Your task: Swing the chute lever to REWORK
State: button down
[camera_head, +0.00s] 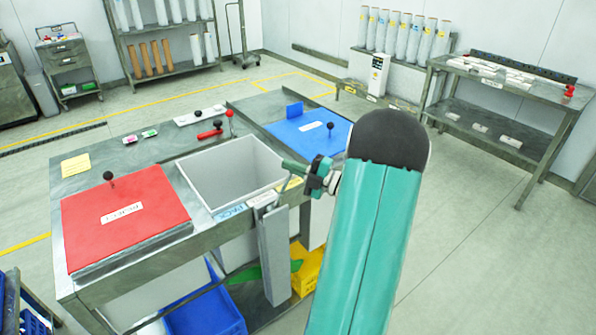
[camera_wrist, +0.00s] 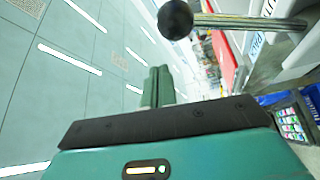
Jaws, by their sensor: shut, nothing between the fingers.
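In the wrist view a metal lever rod with a black ball knob (camera_wrist: 176,19) crosses the top, running right towards a grey body. A blue label (camera_wrist: 257,44) with partly readable lettering is beside the rod. My gripper (camera_wrist: 158,70) is shut and empty, its fingertips just below the knob in the picture, apart from it. In the head view the PACK label (camera_head: 229,213) is on the front rim of the grey open bin (camera_head: 232,173), near a hanging grey chute (camera_head: 274,252). A yellow label (camera_head: 290,184) is right of it, its text unreadable. My forearm hides the area beyond.
A red REJECT lid (camera_head: 125,222) and a blue lid (camera_head: 308,132) flank the bin. A red handle (camera_head: 210,134) lies behind it. A blue crate (camera_head: 205,310) and a yellow crate (camera_head: 307,268) stand below. The floor to the right is clear.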

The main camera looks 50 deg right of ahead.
jog(key=s+f, duration=0.3)
jog(key=s, duration=0.6)
jog(key=shift+d+f, duration=0.15)
jog(key=shift+d, duration=0.25)
jog(key=shift+s, duration=0.1)
